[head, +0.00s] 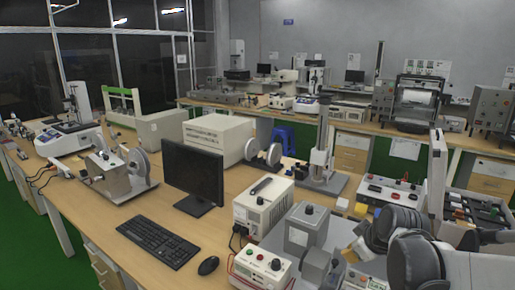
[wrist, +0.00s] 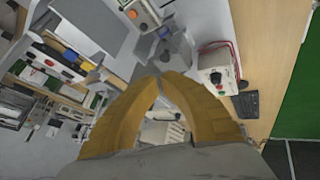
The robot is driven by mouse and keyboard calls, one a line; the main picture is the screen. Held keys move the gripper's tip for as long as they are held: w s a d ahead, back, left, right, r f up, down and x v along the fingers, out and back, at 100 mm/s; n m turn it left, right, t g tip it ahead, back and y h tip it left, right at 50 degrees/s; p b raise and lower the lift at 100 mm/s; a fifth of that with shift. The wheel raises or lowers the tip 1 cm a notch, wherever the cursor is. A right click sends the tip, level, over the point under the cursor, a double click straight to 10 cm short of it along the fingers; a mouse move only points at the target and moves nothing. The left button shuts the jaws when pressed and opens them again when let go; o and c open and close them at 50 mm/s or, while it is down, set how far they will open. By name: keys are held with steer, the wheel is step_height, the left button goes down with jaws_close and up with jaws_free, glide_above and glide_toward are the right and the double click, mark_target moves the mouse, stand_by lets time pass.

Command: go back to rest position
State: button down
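My gripper shows in the wrist view (wrist: 162,78) as two yellow fingers that curve inward, their tips meeting. Nothing shows held between them; the gap lower down shows only background. In the head view my grey arm reaches in from the lower right, and my gripper (head: 352,252) is over the near right part of the workbench (head: 100,222), close to a grey boxy machine (head: 306,228). The fingertips are hard to make out there.
A monitor (head: 193,176), keyboard (head: 157,242) and mouse (head: 208,265) are further left. An open case (head: 480,208) is at the right.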

steer(key=s+a+r+m, duration=0.1)
steer(key=s+a+m, duration=0.2)
steer(key=s, duration=0.7)
steer(key=s+a+r+m, duration=0.2)
steer(key=s+a+m, duration=0.2)
steer(key=s, duration=0.5)
steer(key=shift+s+r+h, duration=0.3)
steer(key=shift+s, duration=0.1)
steer(key=shift+a, duration=0.1)
